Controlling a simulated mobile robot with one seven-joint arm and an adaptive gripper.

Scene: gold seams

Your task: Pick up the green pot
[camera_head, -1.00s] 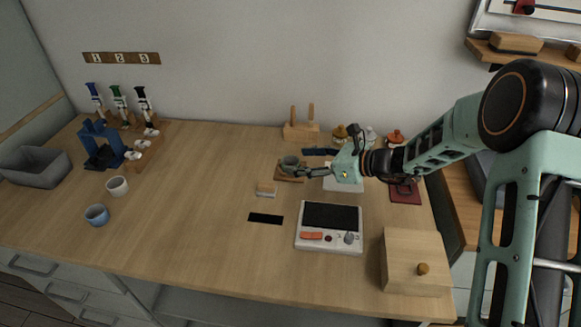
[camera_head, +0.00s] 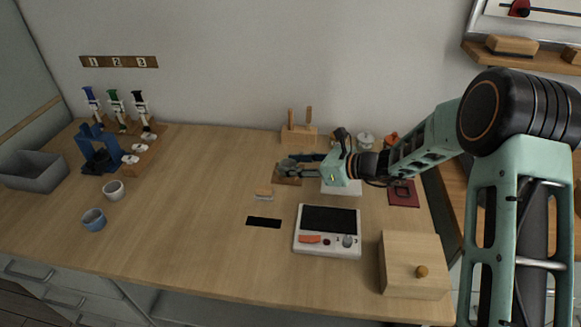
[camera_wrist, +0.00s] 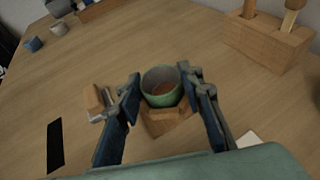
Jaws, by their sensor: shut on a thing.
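The green pot (camera_wrist: 160,98) is a small round cup with a brown inside. It sits between the two fingers of my gripper (camera_wrist: 163,85) in the wrist view, and the gripper is shut on it. In the head view the pot (camera_head: 287,163) is small and partly hidden by the fingers of my gripper (camera_head: 297,168). A square wooden coaster (camera_wrist: 155,127) lies under the pot; it also shows in the head view (camera_head: 286,181). I cannot tell whether the pot touches it. The pot looks upright.
A wooden block with upright handles (camera_head: 299,133) stands behind. A small brush (camera_head: 264,194) and a black strip (camera_head: 264,222) lie in front. A white device (camera_head: 328,243) and a wooden box (camera_head: 413,263) stand front right. Cups (camera_head: 94,219) stand left; the table's middle-left is clear.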

